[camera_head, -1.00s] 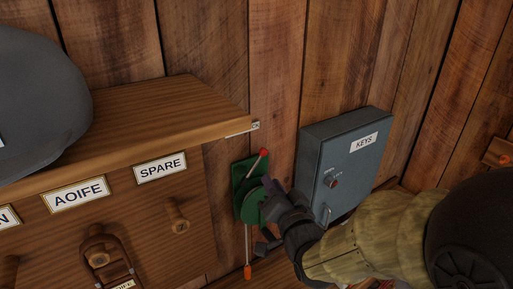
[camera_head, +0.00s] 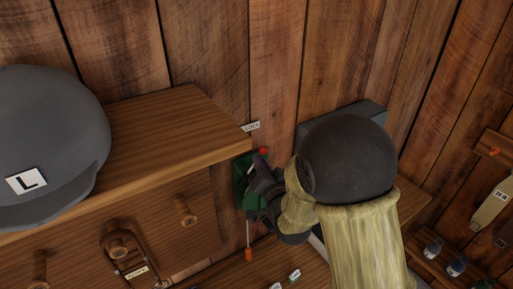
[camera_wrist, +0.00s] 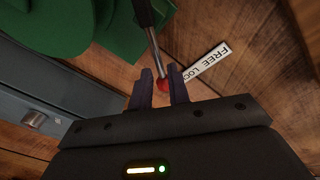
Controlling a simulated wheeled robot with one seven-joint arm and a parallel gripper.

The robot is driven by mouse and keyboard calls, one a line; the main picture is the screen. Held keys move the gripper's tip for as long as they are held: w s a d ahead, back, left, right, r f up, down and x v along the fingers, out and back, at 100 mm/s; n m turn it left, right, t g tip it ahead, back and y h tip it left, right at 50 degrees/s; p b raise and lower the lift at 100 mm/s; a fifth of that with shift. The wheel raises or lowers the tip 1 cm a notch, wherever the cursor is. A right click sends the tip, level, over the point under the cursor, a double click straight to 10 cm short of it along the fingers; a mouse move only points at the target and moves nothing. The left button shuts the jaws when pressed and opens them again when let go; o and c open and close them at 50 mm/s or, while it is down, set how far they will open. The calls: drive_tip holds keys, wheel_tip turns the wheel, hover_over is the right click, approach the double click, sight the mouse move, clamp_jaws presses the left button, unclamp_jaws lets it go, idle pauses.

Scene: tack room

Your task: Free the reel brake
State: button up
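The green reel (camera_head: 240,182) is on the plank wall, mostly hidden behind my arm in the head view; its green body (camera_wrist: 100,25) fills the top left of the wrist view. Its brake lever (camera_wrist: 148,25) is a dark metal rod ending in a red knob (camera_wrist: 162,85), and the knob also shows in the head view (camera_head: 264,151). My gripper (camera_wrist: 163,78) has its two fingers apart, one on each side of the knob; I cannot tell whether they touch it. A white label reading "FREE LOC…" (camera_wrist: 208,64) lies just right of the knob.
The grey key box (camera_head: 372,112) is close to the right of the reel, mostly behind my arm. A wooden cabinet (camera_head: 165,115) with a grey cap (camera_head: 50,130) stands left. An orange-ended cord (camera_head: 249,254) hangs below the reel.

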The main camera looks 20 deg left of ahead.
drive_tip(key=p+x, duration=0.2)
drive_tip(key=x, duration=0.3)
clamp_jaws()
